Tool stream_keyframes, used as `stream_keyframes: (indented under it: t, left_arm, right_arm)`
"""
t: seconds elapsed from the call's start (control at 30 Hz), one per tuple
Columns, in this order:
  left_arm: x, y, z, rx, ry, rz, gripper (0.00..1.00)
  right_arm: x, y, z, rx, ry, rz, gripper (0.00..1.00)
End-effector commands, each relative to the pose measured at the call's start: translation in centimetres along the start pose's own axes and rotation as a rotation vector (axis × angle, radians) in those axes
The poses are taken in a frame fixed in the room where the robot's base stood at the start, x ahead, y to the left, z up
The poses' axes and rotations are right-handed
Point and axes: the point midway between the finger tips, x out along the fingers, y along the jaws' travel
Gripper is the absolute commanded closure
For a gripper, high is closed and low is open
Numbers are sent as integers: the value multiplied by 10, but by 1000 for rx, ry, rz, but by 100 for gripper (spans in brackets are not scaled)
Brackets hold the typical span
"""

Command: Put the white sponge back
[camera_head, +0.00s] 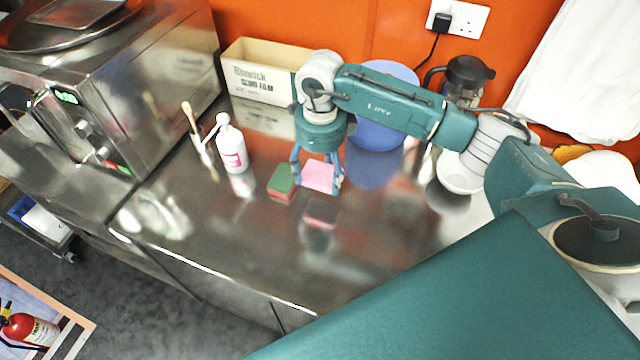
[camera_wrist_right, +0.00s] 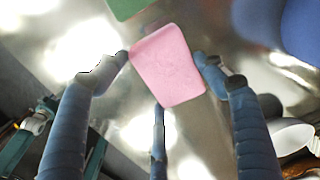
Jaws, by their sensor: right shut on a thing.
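No white sponge shows; the sponge in my right gripper looks pink. My right gripper (camera_head: 318,180) is shut on this pink sponge (camera_head: 319,175), with its fingers at the sponge's sides. The pink sponge (camera_wrist_right: 168,66) also shows between the fingertips in the right wrist view. A gap to its reflection suggests it is held a little above the steel counter (camera_head: 250,235). A green and red sponge (camera_head: 281,181) lies on the counter just left of it. My left gripper is not in view.
A white bottle (camera_head: 231,145) and a brush (camera_head: 192,125) stand to the left. Behind are a cardboard box (camera_head: 262,70) and a blue round thing (camera_head: 378,130). A white bowl (camera_head: 458,175) is at right. The front of the counter is clear.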

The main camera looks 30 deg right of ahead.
Motion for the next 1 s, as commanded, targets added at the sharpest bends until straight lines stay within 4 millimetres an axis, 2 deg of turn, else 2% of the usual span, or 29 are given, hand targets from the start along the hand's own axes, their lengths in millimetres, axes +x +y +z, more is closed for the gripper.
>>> stream_keyframes:
  t: [0.1, 0.2, 0.3, 0.4, 0.5, 0.67, 0.97, 1.0]
  left_arm:
    - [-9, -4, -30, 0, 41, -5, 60]
    - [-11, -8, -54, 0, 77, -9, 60]
    - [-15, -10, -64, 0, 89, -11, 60]
    - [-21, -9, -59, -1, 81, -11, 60]
    - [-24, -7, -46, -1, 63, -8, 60]
    - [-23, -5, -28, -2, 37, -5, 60]
    - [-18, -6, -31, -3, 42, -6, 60]
    - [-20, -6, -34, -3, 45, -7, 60]
  right_arm:
    - [19, 1, -1, 1, 3, 1, 47]
    - [28, 0, 0, 0, 1, 1, 47]
    - [37, 0, 0, 1, 2, 1, 47]
    - [52, 1, -1, 2, 4, 3, 47]
    - [66, 1, 0, 1, 2, 2, 47]
    - [74, 0, 0, 0, 0, -1, 47]
    - [78, 0, 0, 0, 0, -1, 47]
    - [76, 0, 0, 0, 0, -1, 23]
